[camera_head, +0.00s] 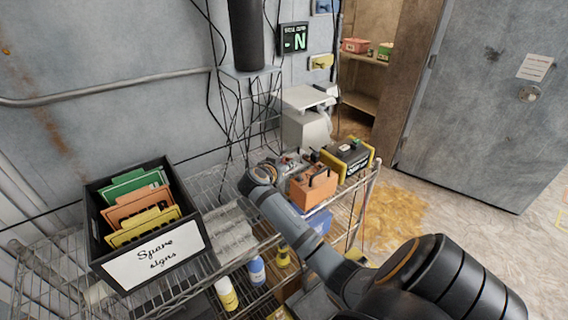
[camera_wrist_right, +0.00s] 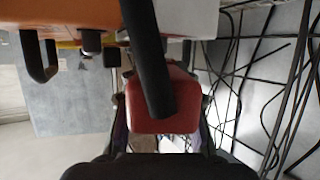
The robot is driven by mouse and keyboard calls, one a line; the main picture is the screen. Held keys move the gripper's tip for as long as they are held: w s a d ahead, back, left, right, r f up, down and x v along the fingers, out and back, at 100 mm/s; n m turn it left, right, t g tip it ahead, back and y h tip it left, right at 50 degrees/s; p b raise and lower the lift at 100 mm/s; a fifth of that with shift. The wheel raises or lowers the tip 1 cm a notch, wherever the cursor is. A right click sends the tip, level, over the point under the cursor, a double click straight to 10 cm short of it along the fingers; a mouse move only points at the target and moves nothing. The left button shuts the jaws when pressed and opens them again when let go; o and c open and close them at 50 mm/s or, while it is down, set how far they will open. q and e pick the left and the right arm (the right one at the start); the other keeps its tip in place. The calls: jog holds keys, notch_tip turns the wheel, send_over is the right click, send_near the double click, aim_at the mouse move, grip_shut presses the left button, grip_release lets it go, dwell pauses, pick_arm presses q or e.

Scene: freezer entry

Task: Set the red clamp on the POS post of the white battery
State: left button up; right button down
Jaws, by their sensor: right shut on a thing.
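The red clamp (camera_wrist_right: 185,108) is between the fingers of my right gripper (camera_wrist_right: 163,100) in the right wrist view. A black bar or cable crosses in front of it. A pale body, seemingly the white battery (camera_wrist_right: 190,18), fills the top middle of that view close to the clamp. I cannot tell whether the clamp touches a post. In the head view my right gripper (camera_head: 276,171) reaches the far end of the shelf among the batteries. There the white battery is mostly hidden and the POS marking is unreadable. My left gripper is not in view.
An orange battery (camera_head: 313,190) and a black-and-yellow one (camera_head: 347,160) stand close by on the wire shelf. A black box of spare signs (camera_head: 150,255) is at left. Cables hang behind. A grey door (camera_head: 480,100) is at right.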

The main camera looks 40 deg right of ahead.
jog(key=shift+f+b, duration=0.85)
jog(key=shift+f, duration=0.2)
jog(key=c, duration=0.9)
grip_release()
jog(key=shift+c, duration=0.2)
jog(key=shift+a, duration=0.1)
jog(key=v, duration=1.1)
jog(key=shift+s+a+r, duration=0.2)
jog(key=shift+a+r, duration=0.05)
jog(key=shift+a, duration=0.05)
